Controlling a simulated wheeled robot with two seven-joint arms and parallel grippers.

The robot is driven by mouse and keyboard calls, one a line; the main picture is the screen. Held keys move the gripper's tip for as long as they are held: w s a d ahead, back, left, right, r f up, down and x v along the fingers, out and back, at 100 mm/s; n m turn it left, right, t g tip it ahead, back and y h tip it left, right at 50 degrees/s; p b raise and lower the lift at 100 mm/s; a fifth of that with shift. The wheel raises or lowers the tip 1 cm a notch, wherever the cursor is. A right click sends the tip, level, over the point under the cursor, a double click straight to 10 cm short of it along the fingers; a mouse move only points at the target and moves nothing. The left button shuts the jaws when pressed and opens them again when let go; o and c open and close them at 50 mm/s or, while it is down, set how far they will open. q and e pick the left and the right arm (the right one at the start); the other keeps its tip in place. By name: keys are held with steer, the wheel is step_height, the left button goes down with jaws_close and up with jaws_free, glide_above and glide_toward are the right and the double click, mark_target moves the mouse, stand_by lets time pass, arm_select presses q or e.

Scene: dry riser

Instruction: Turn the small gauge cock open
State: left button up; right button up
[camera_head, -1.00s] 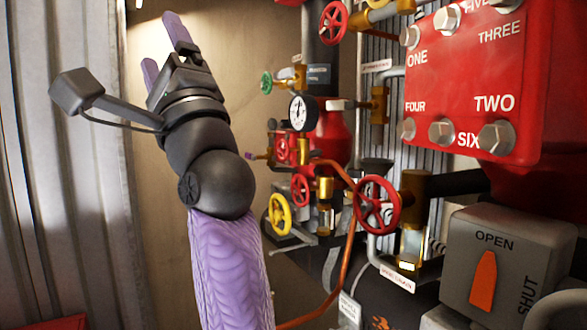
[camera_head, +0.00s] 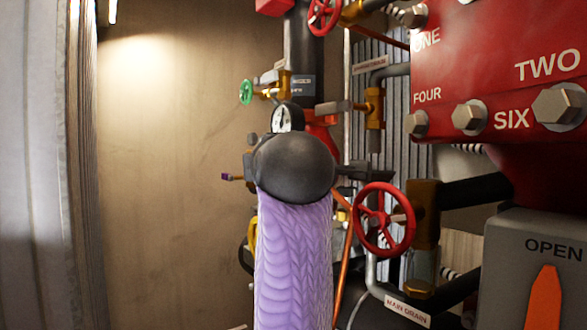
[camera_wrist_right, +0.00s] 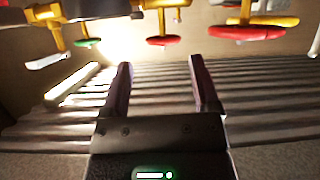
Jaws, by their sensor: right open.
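The round white-faced pressure gauge (camera_head: 284,118) stands just above my right arm's dark wrist joint in the head view. A small lever with a purple tip (camera_head: 232,177) sticks out left of that joint. I cannot tell whether it is the gauge cock, as the fittings around it are hidden by my arm. My right gripper (camera_wrist_right: 160,68) is open and empty in the right wrist view, its two fingers apart. In the head view it is hidden behind my arm. My left gripper is not in view.
A green handwheel (camera_head: 246,92) sits left of the gauge; a red handwheel (camera_head: 384,219) is right of my arm. A red plate (camera_head: 480,70) with bolts and a grey OPEN box (camera_head: 535,270) stand at right. Wheels and brass pipes (camera_wrist_right: 163,40) line the wrist view's top.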

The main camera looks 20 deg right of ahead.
steer(key=w+p, duration=0.4)
steer(key=w, duration=0.2)
steer(key=shift+w+d, duration=0.15)
steer(key=shift+w+f, duration=0.25)
steer(key=shift+w, duration=0.1)
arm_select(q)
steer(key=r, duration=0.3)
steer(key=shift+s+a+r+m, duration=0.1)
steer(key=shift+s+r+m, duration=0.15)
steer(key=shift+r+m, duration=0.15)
